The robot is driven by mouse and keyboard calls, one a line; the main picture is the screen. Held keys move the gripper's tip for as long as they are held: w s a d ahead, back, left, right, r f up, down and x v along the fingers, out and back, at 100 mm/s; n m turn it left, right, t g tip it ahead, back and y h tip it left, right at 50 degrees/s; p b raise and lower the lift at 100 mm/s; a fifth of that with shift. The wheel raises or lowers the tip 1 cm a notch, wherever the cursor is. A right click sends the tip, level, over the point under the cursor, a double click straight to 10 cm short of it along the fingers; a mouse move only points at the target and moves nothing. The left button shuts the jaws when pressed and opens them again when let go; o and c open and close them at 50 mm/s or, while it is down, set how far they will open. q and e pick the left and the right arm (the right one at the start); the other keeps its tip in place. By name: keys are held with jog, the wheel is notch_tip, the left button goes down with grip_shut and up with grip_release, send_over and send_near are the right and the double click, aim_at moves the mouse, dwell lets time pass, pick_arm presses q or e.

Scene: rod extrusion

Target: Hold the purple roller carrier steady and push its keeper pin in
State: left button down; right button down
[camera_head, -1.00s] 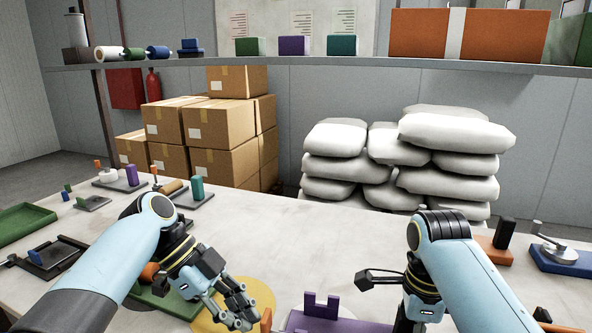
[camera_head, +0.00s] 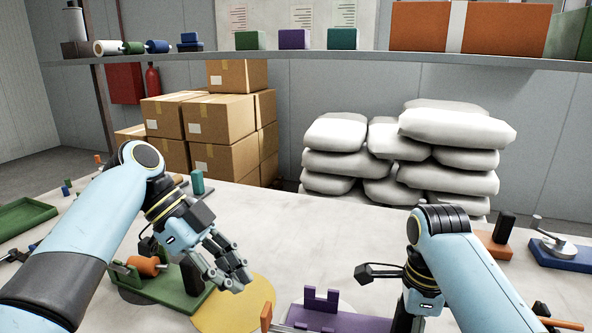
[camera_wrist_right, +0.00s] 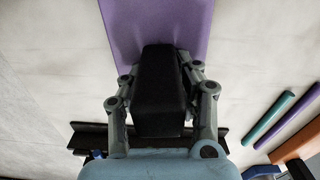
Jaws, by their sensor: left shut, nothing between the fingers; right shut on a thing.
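The purple roller carrier (camera_head: 340,322) lies at the bottom edge of the head view, with two purple uprights and its near part cut off. An orange-ended pin (camera_head: 267,316) sits at its left side; how deep it is cannot be told. My right gripper (camera_wrist_right: 160,100) is shut on a black block (camera_wrist_right: 158,85) at the purple base, which also shows in the right wrist view (camera_wrist_right: 190,18). In the head view my right fingers are mostly hidden behind the arm. My left gripper (camera_head: 238,283) is shut and empty, above the yellow disc, left of the pin and apart from it.
The yellow disc (camera_head: 225,318) lies flat on the table. Left of it is a green carrier (camera_head: 165,290) with an orange roller (camera_head: 143,265). A green tray (camera_head: 22,219) is at far left. A blue-based fixture (camera_head: 562,255) stands at right. The middle of the table is clear.

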jog(key=shift+c, duration=2)
grip_release()
jog(key=shift+r, duration=0.1)
jog(key=shift+r+p, duration=3.4)
jog(key=shift+p, duration=1)
notch_tip(320, 180, up, 3)
jog(key=p, duration=0.4)
